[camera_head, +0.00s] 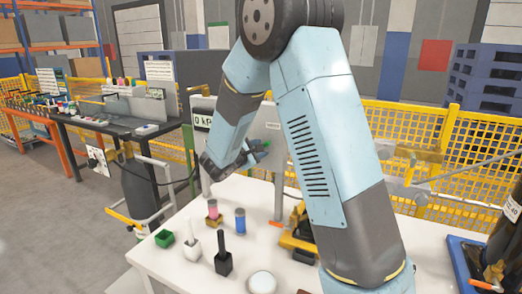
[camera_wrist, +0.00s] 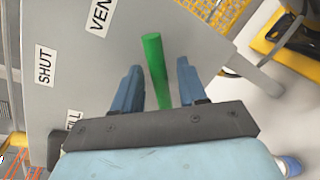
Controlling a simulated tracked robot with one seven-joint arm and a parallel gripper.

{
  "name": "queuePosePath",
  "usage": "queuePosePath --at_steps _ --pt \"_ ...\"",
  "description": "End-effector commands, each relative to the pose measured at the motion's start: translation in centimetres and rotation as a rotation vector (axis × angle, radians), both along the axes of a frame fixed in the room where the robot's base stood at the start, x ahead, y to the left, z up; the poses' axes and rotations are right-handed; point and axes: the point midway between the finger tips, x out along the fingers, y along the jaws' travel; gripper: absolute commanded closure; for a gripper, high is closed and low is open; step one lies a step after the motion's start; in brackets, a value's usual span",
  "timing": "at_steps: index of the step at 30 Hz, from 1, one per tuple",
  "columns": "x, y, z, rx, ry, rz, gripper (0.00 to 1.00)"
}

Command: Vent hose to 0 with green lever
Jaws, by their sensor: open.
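The green lever (camera_wrist: 154,62) stands between the two blue fingers of my gripper (camera_wrist: 158,68) in the wrist view. The fingers are open, with a gap on both sides of the lever. Behind it is a grey panel (camera_wrist: 85,75) with labels SHUT (camera_wrist: 45,67), VENT (camera_wrist: 101,15), partly cut off, and FILL (camera_wrist: 74,125), partly hidden. In the head view my gripper (camera_head: 257,150) is at the panel, and a bit of green lever (camera_head: 266,145) shows there. A small display (camera_head: 202,120) left of it appears to read 0 kPa. The lever's base is hidden.
A dark hose (camera_head: 165,183) runs left of the panel. Yellow fencing (camera_head: 400,120) stands behind.

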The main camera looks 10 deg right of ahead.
Motion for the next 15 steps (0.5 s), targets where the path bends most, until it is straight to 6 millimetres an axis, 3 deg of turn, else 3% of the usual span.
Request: queuePosePath --at_steps 15 --pt "-6.5 7.2 1.3 0.001 0.001 0.003 0.58"
